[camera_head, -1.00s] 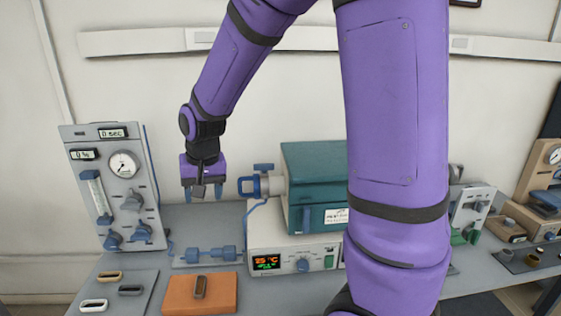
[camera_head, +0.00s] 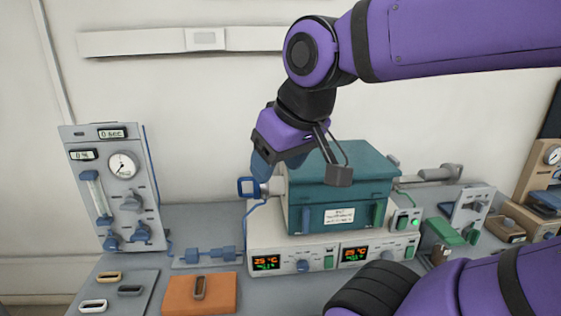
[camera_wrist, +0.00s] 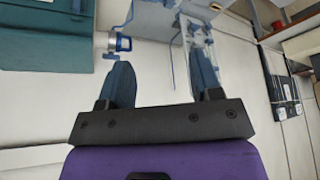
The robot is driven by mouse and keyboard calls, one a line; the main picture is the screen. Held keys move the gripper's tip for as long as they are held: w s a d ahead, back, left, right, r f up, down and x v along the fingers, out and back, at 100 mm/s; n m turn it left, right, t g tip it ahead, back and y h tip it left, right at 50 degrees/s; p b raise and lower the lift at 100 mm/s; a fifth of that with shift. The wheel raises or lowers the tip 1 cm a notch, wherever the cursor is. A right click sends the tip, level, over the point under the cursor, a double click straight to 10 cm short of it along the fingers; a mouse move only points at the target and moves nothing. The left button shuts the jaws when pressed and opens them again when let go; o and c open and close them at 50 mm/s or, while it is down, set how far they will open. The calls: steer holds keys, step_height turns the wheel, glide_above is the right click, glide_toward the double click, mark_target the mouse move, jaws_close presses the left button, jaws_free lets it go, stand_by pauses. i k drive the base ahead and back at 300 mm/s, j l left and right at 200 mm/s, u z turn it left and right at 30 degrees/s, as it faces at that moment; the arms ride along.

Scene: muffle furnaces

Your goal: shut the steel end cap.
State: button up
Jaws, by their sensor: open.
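The teal tube furnace (camera_head: 340,190) stands on a white control base. At its left end is a steel fitting with a square blue handle (camera_head: 248,187), which looks like the steel end cap; my gripper partly hides it. The wrist view shows a steel-and-blue fitting (camera_wrist: 120,43) beyond the left fingertip, beside a teal housing. Whether the cap sits fully on the tube is unclear. My gripper (camera_head: 268,167) is open and empty, tilted downward above and beside this fitting. In the wrist view its blue fingers (camera_wrist: 160,75) are apart with nothing between them.
A grey gas panel (camera_head: 118,188) stands at the left. An orange block (camera_head: 200,293) and a grey tray (camera_head: 115,292) lie in front. A steel cylinder (camera_head: 440,173) and a panel with green parts (camera_head: 468,212) are to the furnace's right.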

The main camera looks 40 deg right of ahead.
mark_target(448, 174)
steer(key=z, duration=2.25)
steer(key=i+l+u, duration=0.15)
steer(key=l, duration=0.2)
steer(key=i+l+u, duration=0.15)
steer(key=l, duration=0.25)
steer(key=i+l+u, duration=0.15)
steer(key=i+l, duration=0.15)
steer(key=l, duration=0.15)
